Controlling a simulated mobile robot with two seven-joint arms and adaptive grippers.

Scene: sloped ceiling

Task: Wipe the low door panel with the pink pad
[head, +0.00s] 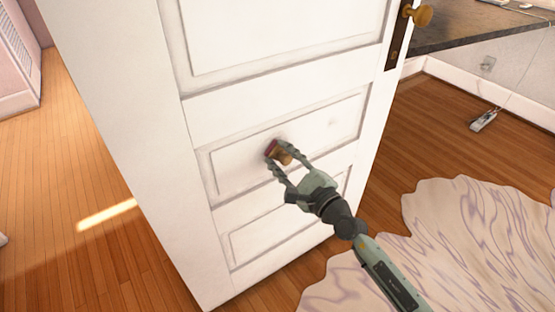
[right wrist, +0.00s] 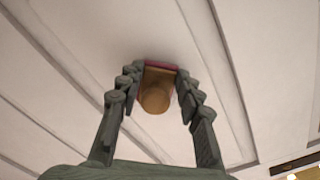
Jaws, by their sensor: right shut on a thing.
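The white panelled door (head: 150,130) stands across the middle of the head view. Its low panel (head: 325,120) is a recessed rectangle with some faint marks. My right gripper (head: 277,157) is shut on the pink pad (head: 271,148), which has a wooden, rounded handle. The pad's pink face is against or very close to the low panel, left of its middle. In the right wrist view the fingers (right wrist: 158,85) hold the wooden block from both sides, and the pink edge (right wrist: 160,66) faces the door. Whether it touches cannot be told for sure. My left gripper is not in view.
A brass knob (head: 421,14) sticks out at the door's upper right edge. A pale patterned rug (head: 470,240) lies on the wooden floor at the lower right. A power strip (head: 484,120) lies near the wall. Open floor (head: 75,170) shows left of the door.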

